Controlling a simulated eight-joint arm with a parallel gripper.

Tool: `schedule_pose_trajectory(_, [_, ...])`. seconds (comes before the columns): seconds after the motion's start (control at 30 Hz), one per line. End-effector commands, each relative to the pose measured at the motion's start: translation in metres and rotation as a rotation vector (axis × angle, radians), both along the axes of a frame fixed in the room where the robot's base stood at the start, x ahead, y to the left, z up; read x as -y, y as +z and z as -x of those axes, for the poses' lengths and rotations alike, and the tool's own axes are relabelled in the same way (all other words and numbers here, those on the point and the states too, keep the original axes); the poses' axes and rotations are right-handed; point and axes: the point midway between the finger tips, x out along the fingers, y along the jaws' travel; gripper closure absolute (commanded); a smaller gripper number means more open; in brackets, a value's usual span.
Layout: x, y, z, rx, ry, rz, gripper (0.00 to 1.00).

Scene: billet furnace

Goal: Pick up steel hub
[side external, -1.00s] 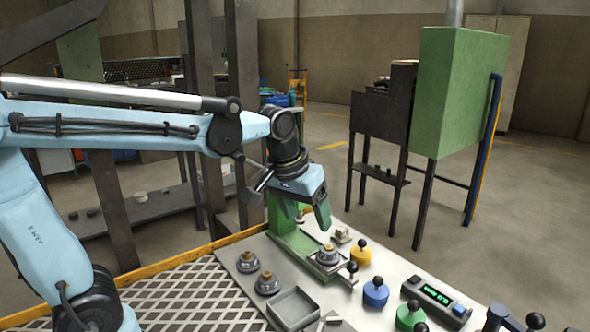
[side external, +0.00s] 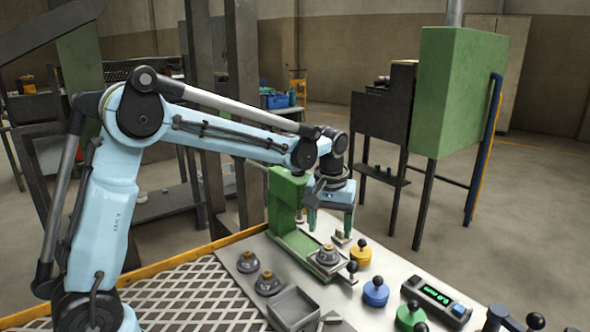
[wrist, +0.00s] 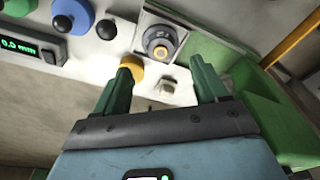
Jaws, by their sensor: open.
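A steel hub (side external: 328,255) with a brass-coloured centre sits on the plate of a green fixture (side external: 297,240). The same hub shows ahead of my fingers in the wrist view (wrist: 160,43). Two similar hubs stand on the bench to the left, one at the back (side external: 247,262) and one nearer (side external: 267,283). My gripper (side external: 330,227) is open and empty, pointing down just above and behind the hub on the fixture. In the wrist view my two green fingers (wrist: 163,68) are spread apart, with the hub beyond their tips and not between them.
Yellow (side external: 360,254), blue (side external: 375,291) and green (side external: 410,316) knobbed pieces stand right of the fixture. A small block (side external: 340,237) lies close behind the hub. A display box (side external: 436,298) is farther right. An empty grey tray (side external: 293,308) sits in front.

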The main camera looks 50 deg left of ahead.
Motion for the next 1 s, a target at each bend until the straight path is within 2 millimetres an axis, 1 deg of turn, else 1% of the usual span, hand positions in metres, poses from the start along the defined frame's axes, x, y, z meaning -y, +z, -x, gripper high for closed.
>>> schedule_pose_trajectory(0.03, [-0.001,-0.005,-0.001,0.0,0.0,0.0,0.28])
schedule_pose_trajectory(0.27, [-0.002,-0.019,-0.002,0.0,0.0,0.0,0.28])
schedule_pose_trajectory(0.5, [-0.005,-0.052,-0.004,0.001,-0.001,0.0,0.28])
schedule_pose_trajectory(0.6, [-0.005,-0.061,-0.005,0.001,-0.001,0.0,0.28])
schedule_pose_trajectory(0.7, [-0.005,-0.064,-0.005,0.001,-0.001,0.0,0.28])
schedule_pose_trajectory(0.87, [-0.005,-0.064,-0.005,0.001,-0.001,0.0,0.28])
schedule_pose_trajectory(0.9, [-0.005,-0.064,-0.005,0.001,-0.001,0.0,0.29])
schedule_pose_trajectory(0.97, [-0.005,-0.064,-0.005,0.0,-0.001,0.001,0.38])
schedule_pose_trajectory(1.0, [-0.005,-0.064,-0.005,0.001,-0.001,0.0,0.44])
